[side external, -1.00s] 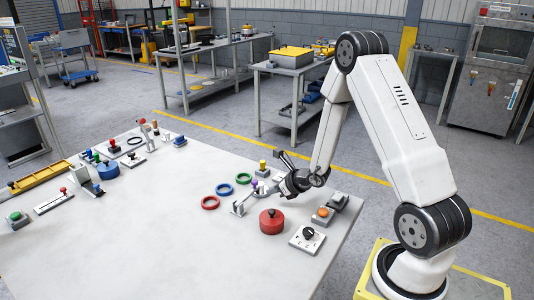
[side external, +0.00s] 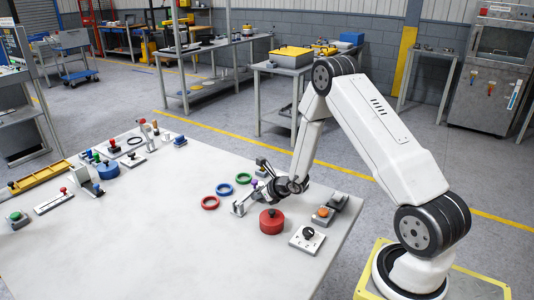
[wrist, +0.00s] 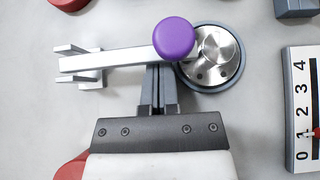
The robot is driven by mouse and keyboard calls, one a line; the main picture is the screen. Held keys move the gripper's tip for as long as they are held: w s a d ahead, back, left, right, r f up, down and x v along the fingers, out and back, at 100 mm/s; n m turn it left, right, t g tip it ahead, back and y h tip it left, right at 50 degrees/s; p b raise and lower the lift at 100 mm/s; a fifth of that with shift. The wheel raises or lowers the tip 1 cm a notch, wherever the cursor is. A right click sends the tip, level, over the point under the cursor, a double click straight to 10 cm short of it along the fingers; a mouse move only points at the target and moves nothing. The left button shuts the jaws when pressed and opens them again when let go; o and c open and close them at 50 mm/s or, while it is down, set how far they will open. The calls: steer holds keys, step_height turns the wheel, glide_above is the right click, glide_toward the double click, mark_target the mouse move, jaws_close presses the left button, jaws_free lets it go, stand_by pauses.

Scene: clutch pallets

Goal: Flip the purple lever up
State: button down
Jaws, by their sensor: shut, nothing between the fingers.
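The purple lever shows in the wrist view as a light metal bar with a round purple knob (wrist: 174,38). The bar lies across the picture from a round metal pivot (wrist: 215,52) on the right to a forked grey bracket (wrist: 88,66) on the left. My gripper (wrist: 160,82) is shut and empty, its fingertips at the near edge of the bar just below the knob. I cannot tell whether they touch it or reach under it. In the side external view, the purple knob (side external: 254,183) is small and my gripper (side external: 268,190) is close beside it.
A red round object (side external: 271,222) stands in front of my gripper. A numbered scale (wrist: 304,110) is at the wrist view's right.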

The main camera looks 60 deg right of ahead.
steer(key=shift+r, duration=0.55)
stand_by(0.4)
steer(key=shift+w+r, duration=0.1)
steer(key=shift+r, duration=0.25)
steer(key=shift+a+r, duration=0.15)
steer(key=shift+r, duration=0.4)
steer(key=shift+a+r, duration=0.15)
steer(key=shift+r, duration=0.4)
steer(key=shift+a+r, duration=0.4)
steer(key=shift+r, duration=0.2)
steer(key=shift+a+r, duration=0.4)
steer(key=shift+r, duration=0.2)
steer(key=shift+a+r, duration=0.6)
steer(key=shift+a, duration=0.35)
steer(key=shift+s+a+r, duration=0.4)
steer(key=shift+s+a, duration=0.35)
steer(key=shift+s, duration=0.6)
steer(key=shift+s+a+r, duration=0.45)
steer(key=shift+s+a, duration=0.35)
steer(key=shift+s, duration=0.55)
steer(key=shift+s+a+r, duration=0.4)
steer(key=shift+s+a, duration=0.35)
steer(key=shift+s, duration=0.6)
